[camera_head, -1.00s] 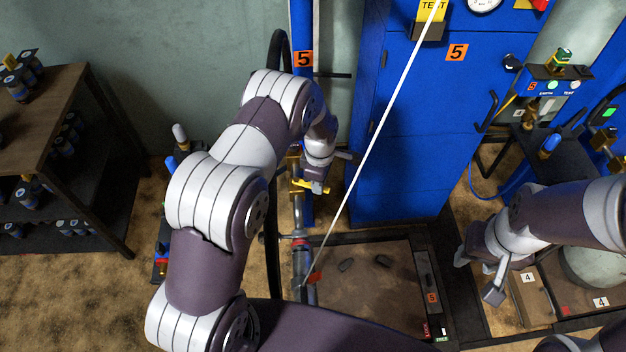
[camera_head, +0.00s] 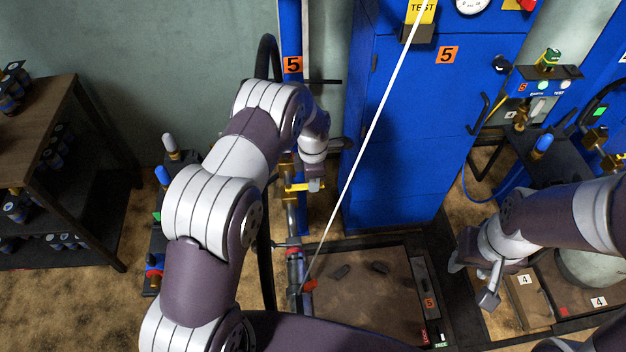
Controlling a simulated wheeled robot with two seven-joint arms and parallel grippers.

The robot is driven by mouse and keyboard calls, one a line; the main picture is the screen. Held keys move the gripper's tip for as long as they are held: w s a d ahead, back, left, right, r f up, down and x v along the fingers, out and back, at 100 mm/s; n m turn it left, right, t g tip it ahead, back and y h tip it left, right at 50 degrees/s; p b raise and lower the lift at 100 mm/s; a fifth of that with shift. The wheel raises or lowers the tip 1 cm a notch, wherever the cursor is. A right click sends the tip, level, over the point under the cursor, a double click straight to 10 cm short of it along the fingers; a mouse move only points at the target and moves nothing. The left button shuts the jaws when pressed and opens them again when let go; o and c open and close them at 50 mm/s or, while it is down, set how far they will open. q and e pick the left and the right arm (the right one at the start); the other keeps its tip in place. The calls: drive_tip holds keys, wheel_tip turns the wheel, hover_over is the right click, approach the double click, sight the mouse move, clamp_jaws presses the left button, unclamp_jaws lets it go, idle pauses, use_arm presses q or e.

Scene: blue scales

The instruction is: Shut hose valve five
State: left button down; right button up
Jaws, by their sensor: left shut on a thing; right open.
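The hose valve with a yellow lever (camera_head: 294,187) sits on an upright pipe (camera_head: 292,218) beside the blue post marked 5 (camera_head: 292,66). My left gripper (camera_head: 314,184) is shut on the yellow lever, which points roughly sideways across the pipe. My wrist and fingers cover part of the lever, so its exact angle is hard to tell. My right gripper (camera_head: 474,282) is open and empty at the lower right, above the floor near a box marked 4.
A tall blue cabinet (camera_head: 425,130) marked 5 stands right of the valve. A white line (camera_head: 375,135) slants across the view in front of it. A dark-framed scale platform (camera_head: 365,300) lies below. A dark shelf (camera_head: 40,140) with bottles stands left.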

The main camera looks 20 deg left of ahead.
use_arm(q)
drive_tip(key=shift+w+r, duration=0.1)
drive_tip(key=c, duration=1)
unclamp_jaws()
drive_tip(key=shift+c, duration=0.2)
wheel_tip(320, 180, up, 13)
drive_tip(key=shift+f, duration=0.2)
